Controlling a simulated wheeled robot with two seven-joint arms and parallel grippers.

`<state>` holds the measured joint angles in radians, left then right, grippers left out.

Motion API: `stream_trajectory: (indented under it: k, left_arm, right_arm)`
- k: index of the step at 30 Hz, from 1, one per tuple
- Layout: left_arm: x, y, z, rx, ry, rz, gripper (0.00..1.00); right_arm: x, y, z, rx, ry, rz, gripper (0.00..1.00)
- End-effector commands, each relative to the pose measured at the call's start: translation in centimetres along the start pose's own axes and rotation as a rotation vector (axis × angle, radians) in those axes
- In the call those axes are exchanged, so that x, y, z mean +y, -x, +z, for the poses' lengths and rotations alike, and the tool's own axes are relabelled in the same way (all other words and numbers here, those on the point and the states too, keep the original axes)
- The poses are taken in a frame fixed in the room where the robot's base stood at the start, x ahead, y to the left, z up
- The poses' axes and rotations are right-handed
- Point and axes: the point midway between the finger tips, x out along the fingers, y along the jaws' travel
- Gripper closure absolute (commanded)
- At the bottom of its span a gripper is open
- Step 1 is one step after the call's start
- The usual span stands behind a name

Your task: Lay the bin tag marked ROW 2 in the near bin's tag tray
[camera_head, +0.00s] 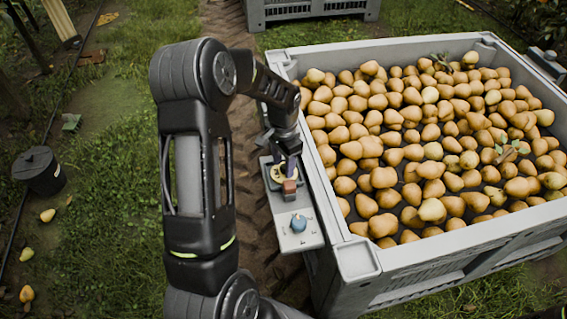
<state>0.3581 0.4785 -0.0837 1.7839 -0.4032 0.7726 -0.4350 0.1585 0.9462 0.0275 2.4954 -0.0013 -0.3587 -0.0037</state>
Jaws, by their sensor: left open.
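The near bin (365,262) is a large grey crate full of yellow-brown pears. A narrow grey tray (305,240) hangs along the outside of its left wall. On the tray are a round yellowish piece (277,178), a small reddish-brown block (290,190) and a blue-grey knob-like object (299,223). My left gripper (286,168) points down over the tray's far part, open, with its fingers at the yellowish piece; whether they touch it I cannot tell. No ROW 2 marking is legible, so I cannot tell which piece is the tag. My right gripper is out of view.
Another grey bin (310,10) stands at the back. A dark lidded bucket (39,170) stands on the grass at left, with a few fallen pears (27,294) near it. A grey box (546,64) sits at the bin's right rim. A dirt track runs left of the bin.

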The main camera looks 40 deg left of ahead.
Motion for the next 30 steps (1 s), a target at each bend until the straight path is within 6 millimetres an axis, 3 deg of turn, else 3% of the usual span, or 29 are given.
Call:
stream_trajectory:
  k: [5, 19, 24, 30]
  left_arm:
    - [-0.1, 1.9, -0.1, 0.003, 0.001, -0.002, 0.56]
    - [0.0, 11.0, -0.1, 0.003, 0.0, -0.002, 0.56]
    - [0.0, 12.4, 0.0, 0.001, 0.0, 0.0, 0.56]
    - [0.0, 12.5, 0.0, 0.0, 0.0, 0.0, 0.56]
  right_arm:
    - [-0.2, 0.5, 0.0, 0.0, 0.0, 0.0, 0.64]
    - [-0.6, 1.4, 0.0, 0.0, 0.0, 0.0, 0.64]
    - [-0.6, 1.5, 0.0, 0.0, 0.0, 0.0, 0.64]
    - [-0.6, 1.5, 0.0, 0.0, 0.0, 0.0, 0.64]
